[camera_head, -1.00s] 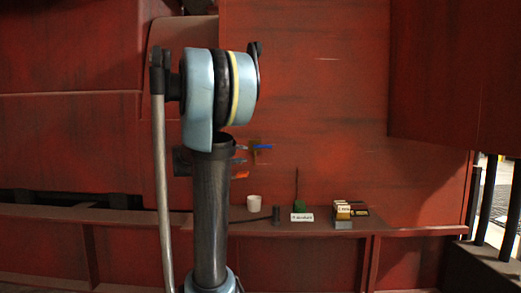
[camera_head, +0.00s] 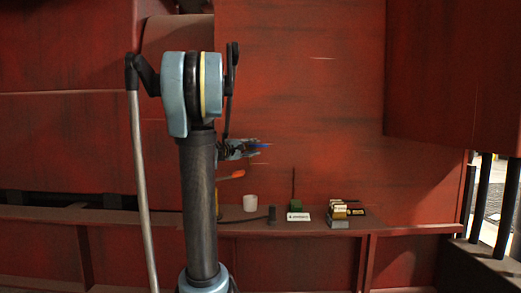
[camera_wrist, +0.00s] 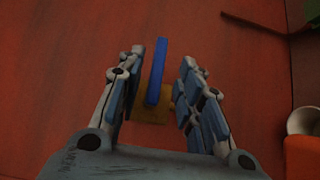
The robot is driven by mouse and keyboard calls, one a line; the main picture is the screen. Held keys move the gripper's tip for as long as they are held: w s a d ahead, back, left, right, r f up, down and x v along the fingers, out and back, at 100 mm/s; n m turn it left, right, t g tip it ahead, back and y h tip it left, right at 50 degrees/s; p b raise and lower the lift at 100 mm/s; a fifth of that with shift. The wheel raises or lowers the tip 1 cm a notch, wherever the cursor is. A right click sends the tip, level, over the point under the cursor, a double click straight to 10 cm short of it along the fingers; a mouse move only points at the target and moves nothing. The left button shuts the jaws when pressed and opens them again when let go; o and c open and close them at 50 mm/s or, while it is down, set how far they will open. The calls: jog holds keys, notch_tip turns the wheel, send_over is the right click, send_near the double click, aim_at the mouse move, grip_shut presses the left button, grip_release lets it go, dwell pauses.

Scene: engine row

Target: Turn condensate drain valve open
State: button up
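A blue valve handle (camera_wrist: 157,72) stands out from the red wall, with a yellowish plate (camera_wrist: 150,116) behind it in the wrist view. My gripper (camera_wrist: 162,60) is open, with one finger on each side of the handle. A gap shows between the handle and the right finger; contact on the left side is hard to tell. In the head view the handle (camera_head: 264,146) shows just right of my gripper (camera_head: 250,149), partly hidden by it. No label tells which valve this is.
An orange handle (camera_head: 232,175) is just below; an orange part (camera_wrist: 302,156) shows at lower right in the wrist view. A ledge below carries a white cup (camera_head: 250,202), a dark cylinder (camera_head: 272,214), a green-based item (camera_head: 296,205) and small boxes (camera_head: 340,214).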

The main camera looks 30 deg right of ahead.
aim_at(260, 146)
jog(key=shift+x, duration=3.2)
jog(key=shift+s, duration=0.1)
jog(key=shift+c, duration=0.3)
grip_shut()
